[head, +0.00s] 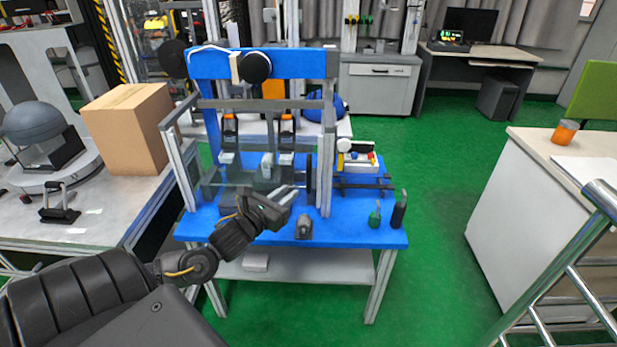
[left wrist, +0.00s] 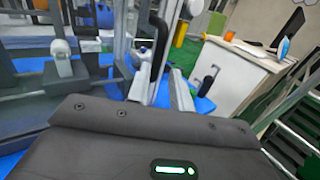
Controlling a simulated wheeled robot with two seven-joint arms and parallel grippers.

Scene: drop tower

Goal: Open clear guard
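The drop tower has a blue top beam (head: 290,64) and a grey metal frame on a blue table (head: 365,232). The clear guard (head: 238,180) is a see-through panel across the lower front of the frame. In the left wrist view the clear panel (left wrist: 35,110) fills the left side. A black upright handle (head: 308,174) is at the guard's right edge; it also shows in the left wrist view (left wrist: 160,45). My left gripper (head: 291,190) is in front of the guard, just left of the handle. Its fingers are apart with nothing seen between them. My right gripper is out of view.
A cardboard box (head: 128,130) sits on the left bench. A white counter (head: 530,195) and metal railing (head: 570,255) are at the right, with green floor between.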

